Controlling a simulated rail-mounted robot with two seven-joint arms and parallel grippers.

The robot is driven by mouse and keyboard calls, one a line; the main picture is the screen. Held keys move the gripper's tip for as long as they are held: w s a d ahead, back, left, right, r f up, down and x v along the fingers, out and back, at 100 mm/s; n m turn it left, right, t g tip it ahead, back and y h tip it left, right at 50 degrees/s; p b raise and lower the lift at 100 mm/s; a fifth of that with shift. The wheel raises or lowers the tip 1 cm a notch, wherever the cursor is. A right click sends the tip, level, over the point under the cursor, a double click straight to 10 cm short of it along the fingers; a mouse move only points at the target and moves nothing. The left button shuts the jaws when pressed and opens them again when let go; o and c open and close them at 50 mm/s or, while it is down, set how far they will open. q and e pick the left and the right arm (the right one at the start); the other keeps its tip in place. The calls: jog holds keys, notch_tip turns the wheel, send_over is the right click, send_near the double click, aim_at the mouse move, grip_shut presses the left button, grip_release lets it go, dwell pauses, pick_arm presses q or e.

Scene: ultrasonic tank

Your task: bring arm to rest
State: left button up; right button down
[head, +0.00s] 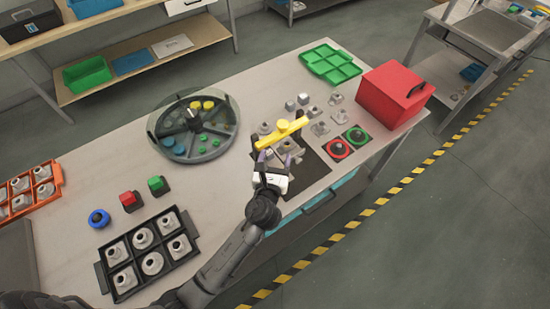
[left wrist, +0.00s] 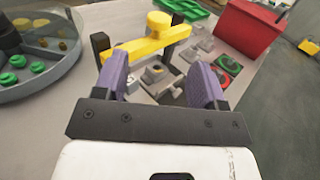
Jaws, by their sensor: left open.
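My left gripper (head: 273,160) reaches over the bench (head: 245,88) from the front. It is open and empty, with its purple finger pads apart in the left wrist view (left wrist: 165,88). Just beyond the fingers is a yellow bar with a round knob (head: 283,132). In the left wrist view the yellow bar (left wrist: 146,44) rests across dark uprights. A grey metal part (left wrist: 158,75) shows between the fingers, below them. My right gripper is in neither view.
A round divided tray (head: 193,128) stands left of the gripper. A red box (head: 393,94), a green tray (head: 330,63) and red and green round buttons (head: 338,149) are to the right. A black tray of metal parts (head: 147,255) lies at front left. Several loose metal parts surround the yellow bar.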

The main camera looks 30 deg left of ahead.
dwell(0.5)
pick_arm(q)
jog(key=s+f+n+g+h, duration=0.2)
jog(key=s+f+n+g, duration=0.15)
jog(key=s+n, duration=0.65)
jog(key=s+f+n+g+h, duration=0.25)
jog(key=s+n+g, duration=0.25)
jog(key=s+n, duration=0.55)
jog(key=s+f+n+g+h, duration=0.25)
jog(key=s+n+g, duration=0.25)
jog(key=s+n, duration=0.55)
notch_tip(320, 180, up, 20)
jog(key=y+p, duration=0.1)
jog(key=p, duration=2)
jog(key=shift+s+a+m, duration=0.2)
jog(key=shift+a+m, duration=0.2)
